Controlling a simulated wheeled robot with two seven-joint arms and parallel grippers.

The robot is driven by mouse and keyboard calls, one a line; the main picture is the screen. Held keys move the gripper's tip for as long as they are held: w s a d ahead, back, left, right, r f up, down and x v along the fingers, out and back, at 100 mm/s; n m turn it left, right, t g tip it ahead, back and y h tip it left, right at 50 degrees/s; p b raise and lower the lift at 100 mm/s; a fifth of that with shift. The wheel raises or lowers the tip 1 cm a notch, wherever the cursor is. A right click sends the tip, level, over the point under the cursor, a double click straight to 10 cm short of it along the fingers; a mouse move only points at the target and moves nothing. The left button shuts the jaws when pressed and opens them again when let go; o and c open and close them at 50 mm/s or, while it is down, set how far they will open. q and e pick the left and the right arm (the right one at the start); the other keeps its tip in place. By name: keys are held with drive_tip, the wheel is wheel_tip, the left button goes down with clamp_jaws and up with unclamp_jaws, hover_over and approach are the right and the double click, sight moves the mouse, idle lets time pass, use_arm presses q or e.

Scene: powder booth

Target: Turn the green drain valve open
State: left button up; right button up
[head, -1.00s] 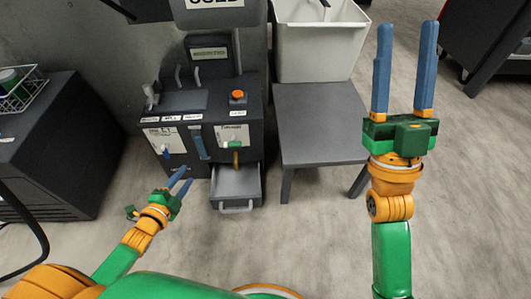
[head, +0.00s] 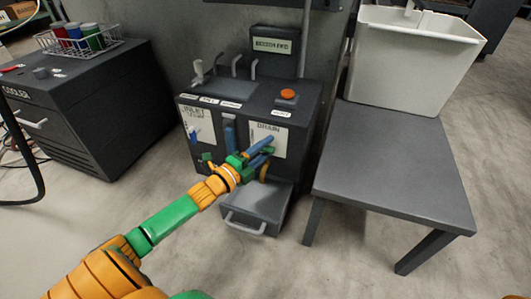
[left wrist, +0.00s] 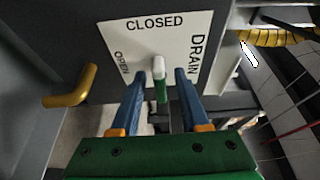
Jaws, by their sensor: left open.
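The green drain valve (left wrist: 160,90) shows in the left wrist view, with a pale knob at its top end. It is mounted on a white plate (left wrist: 175,40) lettered CLOSED, OPEN and DRAIN. The green part runs downward in that picture, on the side away from the word CLOSED. My left gripper (left wrist: 160,74) is open, with one blue finger on each side of the valve; I cannot tell whether either touches it. In the head view my left gripper (head: 270,146) is in front of the DRAIN plate (head: 279,133) and hides the valve. My right gripper is out of view.
A yellow pipe (left wrist: 70,88) sticks out beside the plate. Below is an open grey drawer (head: 255,207). A blue inlet lever (head: 195,134) is left of it, and an orange button (head: 287,95) is on top. A grey table (head: 395,160) stands right, a cooler (head: 85,110) left.

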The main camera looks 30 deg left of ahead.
use_arm(q)
clamp_jaws()
drive_tip(key=shift+n, duration=0.4)
drive_tip(key=n+t, duration=0.1)
drive_tip(key=n, duration=0.3)
drive_tip(key=shift+t, duration=0.4)
drive_tip(key=n+y, duration=0.1)
drive_tip(key=n, duration=0.1)
drive_tip(key=n+t+y, duration=0.1)
drive_tip(key=n, duration=0.2)
drive_tip(key=shift+r+t, duration=0.15)
drive_tip(key=shift+t, duration=0.15)
drive_tip(key=n+y, duration=0.1)
drive_tip(key=n, duration=0.2)
drive_tip(key=n+y, duration=0.2)
drive_tip(key=n, duration=0.2)
drive_tip(key=shift+a+n+t+y, duration=0.15)
drive_tip(key=shift+n+t+y, duration=0.15)
drive_tip(key=shift+t, duration=0.1)
drive_tip(key=shift+n+y+p, duration=0.35)
drive_tip(key=shift+n+y, duration=0.75)
drive_tip(key=shift+n, duration=1.2)
drive_tip(key=shift+a+n, duration=0.1)
drive_tip(key=shift+n, duration=0.3)
